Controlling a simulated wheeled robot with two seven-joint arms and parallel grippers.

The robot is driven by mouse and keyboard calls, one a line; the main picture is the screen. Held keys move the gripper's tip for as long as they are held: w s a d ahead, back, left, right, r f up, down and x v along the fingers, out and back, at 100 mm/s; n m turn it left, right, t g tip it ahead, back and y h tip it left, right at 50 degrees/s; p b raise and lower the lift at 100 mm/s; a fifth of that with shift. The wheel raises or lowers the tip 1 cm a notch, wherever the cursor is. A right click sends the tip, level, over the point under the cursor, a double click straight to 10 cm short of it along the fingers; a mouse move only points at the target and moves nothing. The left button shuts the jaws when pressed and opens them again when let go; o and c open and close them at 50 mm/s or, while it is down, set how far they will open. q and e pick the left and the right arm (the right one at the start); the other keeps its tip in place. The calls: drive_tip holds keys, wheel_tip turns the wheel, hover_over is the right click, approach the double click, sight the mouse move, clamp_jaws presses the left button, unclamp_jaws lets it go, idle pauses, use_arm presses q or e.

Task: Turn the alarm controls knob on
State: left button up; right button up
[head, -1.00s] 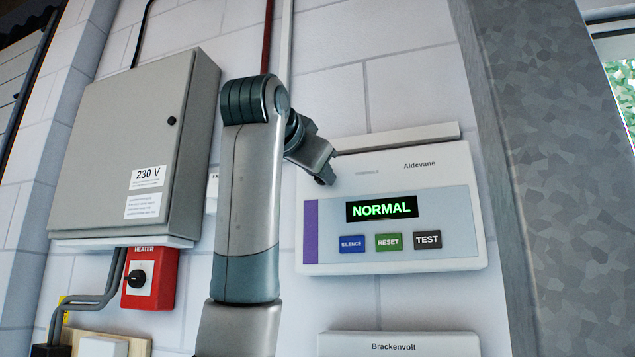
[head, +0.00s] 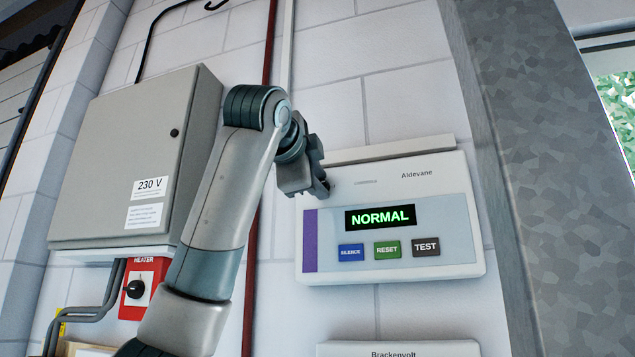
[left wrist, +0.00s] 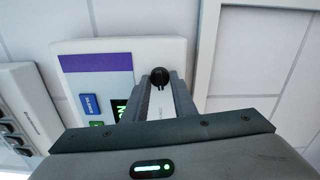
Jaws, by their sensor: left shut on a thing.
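The alarm panel (head: 470,262) is a white box marked "Aldevane" on the wall, with a green "NORMAL" display and blue, green and black buttons. Its purple strip also shows in the left wrist view (left wrist: 95,62). My left gripper (head: 322,190) is at the panel's upper left corner. In the left wrist view the round black knob (left wrist: 159,76) sits between the fingertips of my left gripper (left wrist: 160,88), which is shut on it. In the head view the gripper hides the knob. I cannot tell which way the knob points. My right gripper is out of view.
A grey 230 V cabinet (head: 120,160) hangs at the left, above a red heater switch box (head: 142,290). A "Brackenvolt" box (head: 400,349) is below the panel. A grey metal post (head: 530,150) stands at the right. A red pipe (head: 253,260) runs behind my arm.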

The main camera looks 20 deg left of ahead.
use_arm(q)
drive_tip(key=shift+m, duration=0.5)
drive_tip(key=o, duration=1)
drive_tip(key=shift+d, duration=0.1)
drive_tip(key=shift+s, duration=0.15)
drive_tip(key=s+b, duration=0.2)
drive_tip(key=s, duration=0.3)
drive_tip(key=s+b, duration=0.3)
drive_tip(key=s, duration=0.3)
drive_tip(key=s+b, duration=0.2)
drive_tip(key=s, duration=0.4)
drive_tip(key=shift+s+a+b, duration=0.1)
drive_tip(key=shift+a+b, duration=0.2)
drive_tip(key=shift+b, duration=0.1)
